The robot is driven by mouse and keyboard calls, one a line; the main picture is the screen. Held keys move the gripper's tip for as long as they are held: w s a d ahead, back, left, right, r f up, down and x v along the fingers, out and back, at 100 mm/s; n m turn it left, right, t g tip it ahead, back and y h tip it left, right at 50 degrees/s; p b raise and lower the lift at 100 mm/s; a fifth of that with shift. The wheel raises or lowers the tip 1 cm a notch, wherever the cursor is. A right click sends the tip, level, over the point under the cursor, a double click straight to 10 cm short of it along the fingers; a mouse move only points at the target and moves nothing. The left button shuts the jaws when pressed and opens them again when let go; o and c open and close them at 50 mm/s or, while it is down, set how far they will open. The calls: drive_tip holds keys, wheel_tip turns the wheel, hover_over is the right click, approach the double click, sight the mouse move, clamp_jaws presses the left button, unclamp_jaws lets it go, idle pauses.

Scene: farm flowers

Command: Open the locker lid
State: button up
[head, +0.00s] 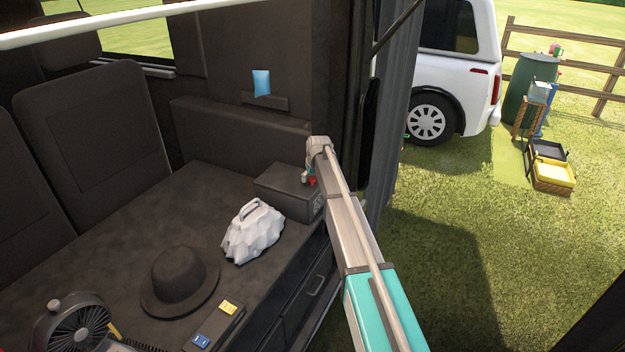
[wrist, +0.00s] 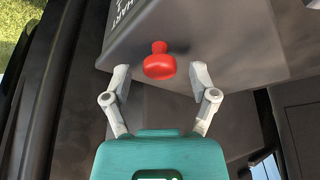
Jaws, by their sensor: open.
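The locker (head: 290,192) is a dark grey box at the far right end of the bed in the vehicle; its lid looks shut. In the wrist view the locker (wrist: 225,45) fills the upper middle, with pale lettering on its face. A red knob (wrist: 159,62) sticks out from it; the knob also shows small in the head view (head: 311,181). My gripper (wrist: 158,76) is open, with one finger on each side of the knob. The fingertips are close to the knob, with a gap visible on both sides. My arm hides part of the locker in the head view.
A white ruffled bag (head: 253,232), a dark hat (head: 180,280) and a fan (head: 72,330) lie on the bed left of the locker. A blue item (head: 261,83) hangs on the wall above. Grass lies open to the right, outside.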

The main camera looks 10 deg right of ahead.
clamp_jaws()
idle(0.3)
drive_tip(key=shift+r, duration=0.2)
